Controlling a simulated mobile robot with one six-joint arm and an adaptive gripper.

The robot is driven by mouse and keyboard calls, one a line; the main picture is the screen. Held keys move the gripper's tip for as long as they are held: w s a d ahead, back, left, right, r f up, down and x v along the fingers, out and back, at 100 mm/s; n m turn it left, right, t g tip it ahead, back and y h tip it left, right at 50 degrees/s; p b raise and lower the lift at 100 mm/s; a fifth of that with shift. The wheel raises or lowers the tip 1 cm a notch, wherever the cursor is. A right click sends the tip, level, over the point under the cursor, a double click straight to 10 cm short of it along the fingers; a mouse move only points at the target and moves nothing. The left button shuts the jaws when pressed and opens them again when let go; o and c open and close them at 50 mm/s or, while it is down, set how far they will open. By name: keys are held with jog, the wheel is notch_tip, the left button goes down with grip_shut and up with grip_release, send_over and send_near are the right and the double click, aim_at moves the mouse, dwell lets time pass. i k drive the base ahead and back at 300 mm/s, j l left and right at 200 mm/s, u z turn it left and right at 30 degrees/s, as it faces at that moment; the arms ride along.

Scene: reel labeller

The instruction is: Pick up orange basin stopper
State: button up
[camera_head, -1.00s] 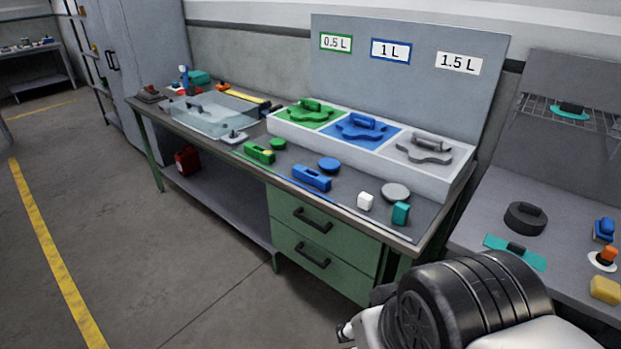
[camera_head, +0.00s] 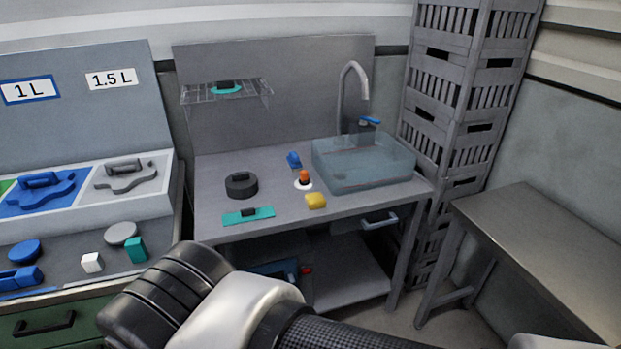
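The orange basin stopper (camera_head: 304,176) stands upright on a white round disc (camera_head: 303,186) on the grey sink table (camera_head: 285,210), just left of the clear basin (camera_head: 365,165). My arm crosses the bottom of the head view, in front of the table and well short of the stopper. My gripper's fingers do not show, so what it holds cannot be seen.
A tap (camera_head: 352,90) rises behind the basin. Grey crates (camera_head: 465,110) stand at right. A wire shelf (camera_head: 226,92) hangs above.

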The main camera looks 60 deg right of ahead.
aim_at(304, 180)
jog(key=z, duration=2)
